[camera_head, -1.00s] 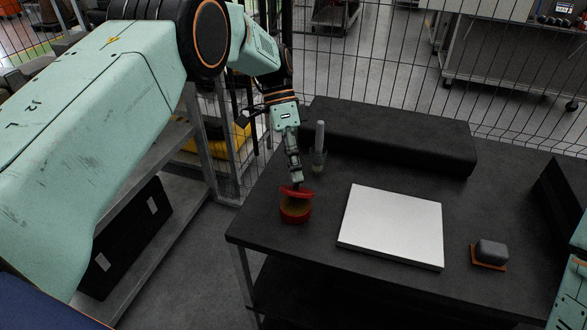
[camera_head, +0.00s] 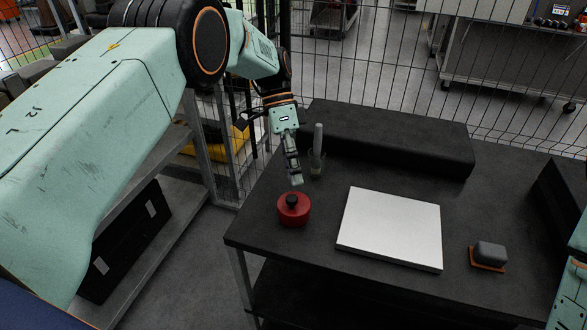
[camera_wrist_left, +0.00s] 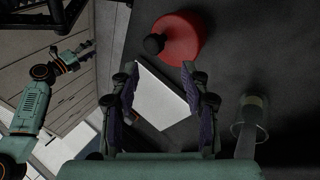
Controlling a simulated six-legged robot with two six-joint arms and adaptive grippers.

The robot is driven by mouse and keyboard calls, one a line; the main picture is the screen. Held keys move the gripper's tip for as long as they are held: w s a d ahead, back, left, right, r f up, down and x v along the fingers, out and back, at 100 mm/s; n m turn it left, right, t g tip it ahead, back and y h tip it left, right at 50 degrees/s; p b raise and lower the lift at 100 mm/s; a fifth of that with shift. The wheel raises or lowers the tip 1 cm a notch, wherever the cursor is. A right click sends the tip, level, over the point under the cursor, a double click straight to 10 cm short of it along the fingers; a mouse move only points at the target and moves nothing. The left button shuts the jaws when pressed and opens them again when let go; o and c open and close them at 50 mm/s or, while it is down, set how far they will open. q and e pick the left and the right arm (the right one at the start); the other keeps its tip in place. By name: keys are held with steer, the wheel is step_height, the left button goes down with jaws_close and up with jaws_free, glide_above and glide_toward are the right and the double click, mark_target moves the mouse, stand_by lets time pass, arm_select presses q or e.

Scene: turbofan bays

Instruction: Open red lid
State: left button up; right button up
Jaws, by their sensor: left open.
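The red lid (camera_head: 302,206) with its black knob (camera_head: 292,200) sits on the round red pot (camera_head: 296,222) near the table's left edge. In the left wrist view the red lid (camera_wrist_left: 182,38) shows at the top, with the black knob (camera_wrist_left: 153,44) at its left. My left gripper (camera_head: 296,181) is open and empty just above and behind the pot, apart from the knob. Its two fingers (camera_wrist_left: 160,85) stand spread in the left wrist view. My right gripper (camera_wrist_left: 76,58) shows small at the left of that view, too small to read.
A white board (camera_head: 391,228) lies right of the pot. A glass with a grey stick (camera_head: 318,155) stands behind the gripper. A long black block (camera_head: 390,136) lies along the table's back. A grey block on an orange base (camera_head: 490,253) is at the right.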

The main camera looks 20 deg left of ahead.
arm_select(q)
steer(key=v, duration=0.7)
steer(key=shift+r, duration=0.2)
steer(key=shift+w+a, duration=0.1)
steer(key=shift+a, duration=0.1)
